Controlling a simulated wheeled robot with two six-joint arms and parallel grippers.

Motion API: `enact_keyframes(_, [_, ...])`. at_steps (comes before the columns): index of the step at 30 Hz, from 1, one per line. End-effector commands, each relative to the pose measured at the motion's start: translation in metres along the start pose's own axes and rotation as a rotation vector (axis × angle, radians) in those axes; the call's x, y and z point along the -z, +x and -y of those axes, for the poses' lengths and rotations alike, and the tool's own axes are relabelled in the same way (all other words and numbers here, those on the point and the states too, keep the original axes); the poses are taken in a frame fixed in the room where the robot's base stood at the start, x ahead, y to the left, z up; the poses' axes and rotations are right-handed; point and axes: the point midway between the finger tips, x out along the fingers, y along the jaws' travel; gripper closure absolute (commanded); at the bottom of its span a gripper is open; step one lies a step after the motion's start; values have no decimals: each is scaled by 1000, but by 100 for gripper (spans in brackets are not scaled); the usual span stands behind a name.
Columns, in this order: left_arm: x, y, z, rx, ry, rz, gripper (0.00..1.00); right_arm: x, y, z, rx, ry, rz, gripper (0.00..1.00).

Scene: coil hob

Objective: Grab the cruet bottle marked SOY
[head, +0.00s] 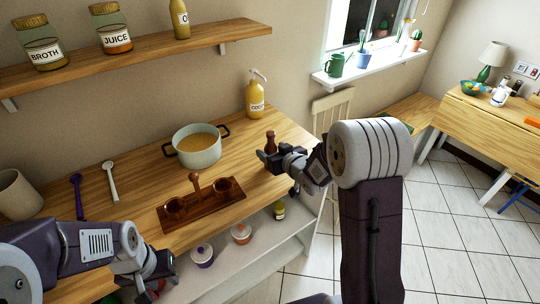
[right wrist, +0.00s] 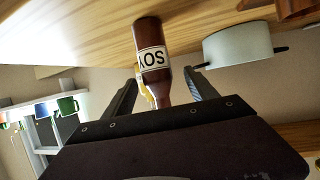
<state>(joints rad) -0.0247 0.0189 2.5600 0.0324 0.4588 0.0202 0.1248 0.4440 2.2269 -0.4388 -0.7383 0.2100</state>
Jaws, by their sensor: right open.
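The brown SOY bottle (head: 270,142) stands upright near the right end of the wooden counter. In the right wrist view, which shows it upside down, its white label reads SOY on the bottle (right wrist: 152,40). My right gripper (head: 268,158) is open at the bottle. In the right wrist view its fingers (right wrist: 160,82) are apart, one on each side of the bottle's narrower part, with visible gaps. My left gripper (head: 158,275) is low at the left, by the counter's front edge; its jaws are too small and dark to read.
A pot (head: 198,150) and a yellow pump bottle (head: 256,98) stand behind and left of the bottle. A wooden cruet rack (head: 205,205) lies in front of the pot. Lidded jars (head: 241,233) sit on the lower shelf.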

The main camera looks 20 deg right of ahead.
Motion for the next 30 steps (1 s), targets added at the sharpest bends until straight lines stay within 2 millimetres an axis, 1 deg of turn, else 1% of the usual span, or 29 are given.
enact_keyframes(5, [0, 0, 0, 0, 0, 0, 64, -1, 8, 0, 0, 1, 0, 33])
enact_keyframes(10, [0, -2, 0, 0, 0, 0, 64, -9, 38, -1, 1, 2, 2, 33])
enact_keyframes(13, [0, -3, 0, 0, 0, 0, 64, -7, 51, -1, 0, 1, -1, 33])
enact_keyframes(16, [0, -3, 0, 0, 0, 0, 64, -8, 56, -1, -1, 1, 0, 33])
enact_keyframes(21, [0, -2, 0, 0, 0, 0, 64, -8, 56, -1, -1, 1, 0, 33])
enact_keyframes(23, [0, -2, 0, 0, 0, 0, 64, -8, 56, -1, -1, 1, 0, 50])
enact_keyframes(24, [0, -2, 0, 0, 0, 0, 64, -8, 56, -1, -1, 1, 0, 61])
enact_keyframes(26, [0, -2, 0, 0, 0, 0, 64, -8, 55, -1, -1, 1, 0, 78])
enact_keyframes(27, [0, -2, 0, 0, 0, 0, 64, -8, 55, -1, -1, 1, 0, 89])
enact_keyframes(28, [0, -2, 0, 0, 0, 0, 64, -8, 55, -1, -1, 1, 0, 97])
enact_keyframes(29, [0, -2, 0, 0, 0, 0, 64, -8, 55, -1, -1, 1, 0, 100])
enact_keyframes(30, [0, -2, 0, 0, 0, 0, 64, -7, 55, -1, -1, 1, -1, 100])
